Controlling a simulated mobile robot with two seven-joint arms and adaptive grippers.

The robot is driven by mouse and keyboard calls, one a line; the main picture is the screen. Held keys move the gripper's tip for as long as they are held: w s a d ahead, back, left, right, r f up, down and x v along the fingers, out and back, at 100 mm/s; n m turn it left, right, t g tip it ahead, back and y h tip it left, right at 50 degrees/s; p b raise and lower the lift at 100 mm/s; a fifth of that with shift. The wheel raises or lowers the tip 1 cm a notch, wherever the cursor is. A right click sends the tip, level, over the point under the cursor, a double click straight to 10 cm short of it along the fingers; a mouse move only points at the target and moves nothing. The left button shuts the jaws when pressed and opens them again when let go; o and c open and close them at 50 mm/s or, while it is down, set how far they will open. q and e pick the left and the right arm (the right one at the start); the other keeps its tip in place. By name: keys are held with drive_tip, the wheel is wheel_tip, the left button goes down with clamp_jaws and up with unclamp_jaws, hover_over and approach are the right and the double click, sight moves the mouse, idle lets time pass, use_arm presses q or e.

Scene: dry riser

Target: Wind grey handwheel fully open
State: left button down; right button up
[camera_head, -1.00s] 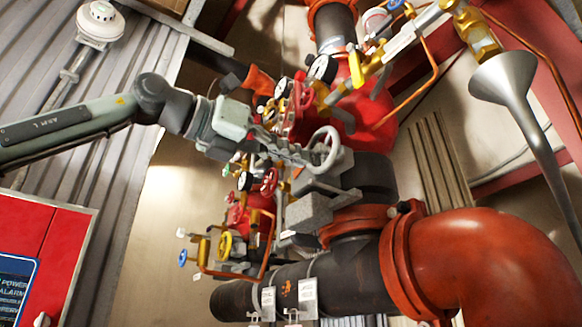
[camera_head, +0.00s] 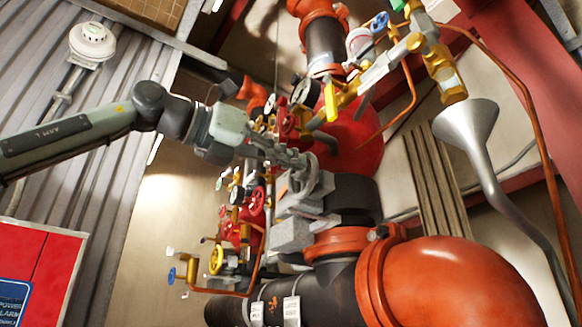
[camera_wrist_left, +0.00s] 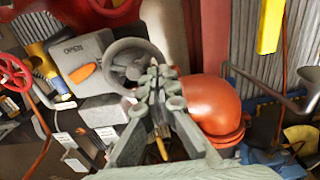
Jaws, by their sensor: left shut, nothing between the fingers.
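The grey handwheel (camera_head: 315,180) is on a grey gearbox in the middle of the head view, seen nearly edge-on. In the left wrist view the grey handwheel (camera_wrist_left: 111,60) shows its round rim and hub, beside a grey housing (camera_wrist_left: 80,62) with an orange pointer and a label that seems to read OPEN. My left gripper (camera_head: 303,160) is shut and empty, with its fingertips at the handwheel. In the left wrist view the fingertips (camera_wrist_left: 160,78) overlap the wheel's lower right rim; whether they touch it I cannot tell. My right gripper is out of view.
A large orange pipe elbow (camera_head: 450,285) fills the lower right. A metal funnel (camera_head: 467,122) stands at right.

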use_arm(q)
drive_tip(key=shift+p+x, duration=0.35)
drive_tip(key=shift+x, duration=0.5)
idle(0.6)
